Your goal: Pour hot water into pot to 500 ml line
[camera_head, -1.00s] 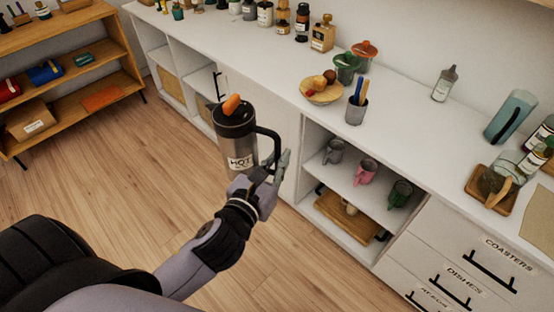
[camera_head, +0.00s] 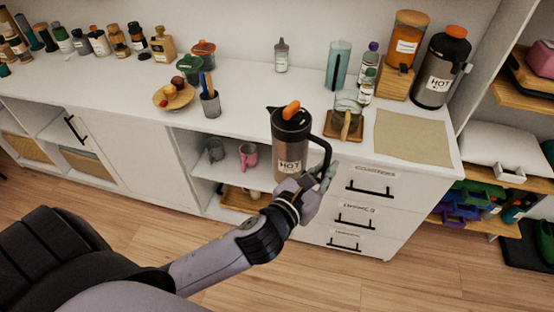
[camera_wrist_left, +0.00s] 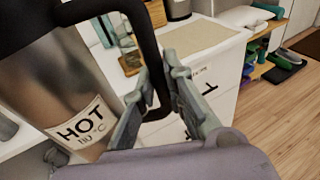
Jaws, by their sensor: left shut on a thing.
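A steel thermal jug (camera_head: 290,142) with a black top, an orange lid tab and a HOT label hangs upright in front of the counter. My left gripper (camera_head: 322,174) is shut on its black handle. In the left wrist view the jug (camera_wrist_left: 62,75) fills the left side and the gripper's fingers (camera_wrist_left: 163,108) close around the handle. A clear glass pot (camera_head: 346,115) with a wooden handle stands on a wooden board (camera_head: 343,133) on the counter, right of the jug and behind it. Its level line is too small to make out. The right gripper is out of view.
A beige mat (camera_head: 412,138) lies bare right of the pot. A pen cup (camera_head: 210,103) and a fruit bowl (camera_head: 173,98) stand left. Drawers (camera_head: 352,200) are below the pot.

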